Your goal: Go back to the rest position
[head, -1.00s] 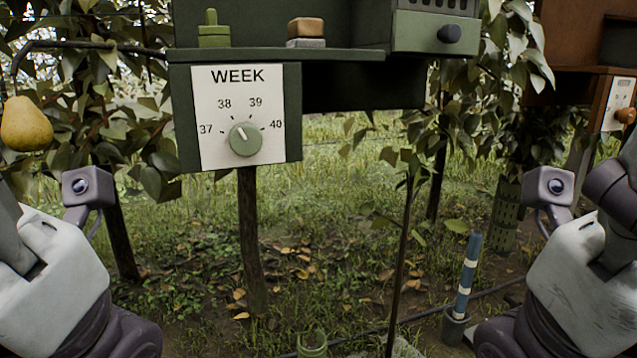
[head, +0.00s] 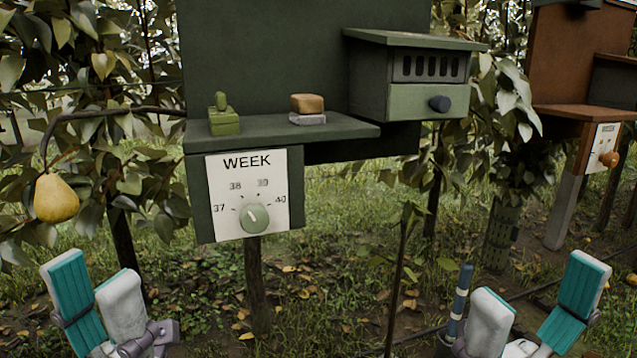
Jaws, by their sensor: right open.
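My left gripper (head: 92,272) is at the lower left in the head view, with its fingers pointing up and a teal pad showing. It looks open and empty, though the gap between its fingers is seen at a slant. My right gripper (head: 540,275) is at the lower right, open and empty, with its fingers spread and a teal pad showing. Both stand clear of the green station, in front of the grass. The wrists below them are mostly cut off by the bottom edge.
A green shelf (head: 345,133) carries a green block (head: 224,122) and a brown-topped stamp or brush (head: 307,104). Below, a WEEK dial (head: 254,217) points between 38 and 39. A yellow pear (head: 56,199) hangs above my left gripper. A blue-banded stick (head: 460,298) stands beside my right gripper.

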